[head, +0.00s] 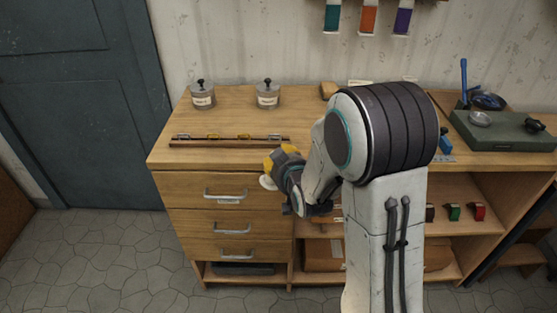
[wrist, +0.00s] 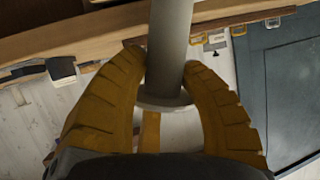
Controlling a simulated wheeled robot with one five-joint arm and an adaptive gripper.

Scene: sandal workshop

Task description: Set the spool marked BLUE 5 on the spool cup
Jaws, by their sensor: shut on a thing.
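My gripper (head: 271,166) is in front of the workbench, left of my arm's big joint, close to the upper drawer front. In the wrist view its yellow fingers (wrist: 165,76) are shut on a grey flanged cylinder (wrist: 171,40), spool-like in shape. The cylinder's pale end (head: 266,183) shows below the fingers in the head view. No mark or blue colour is readable on it, so I cannot tell whether it is BLUE 5. I cannot make out the spool cup. My arm hides part of the bench top and shelves.
Green (head: 454,212) and red (head: 478,212) pieces stand on the shelf. Drawer handles (head: 226,194) stick out below. The floor at left is clear.

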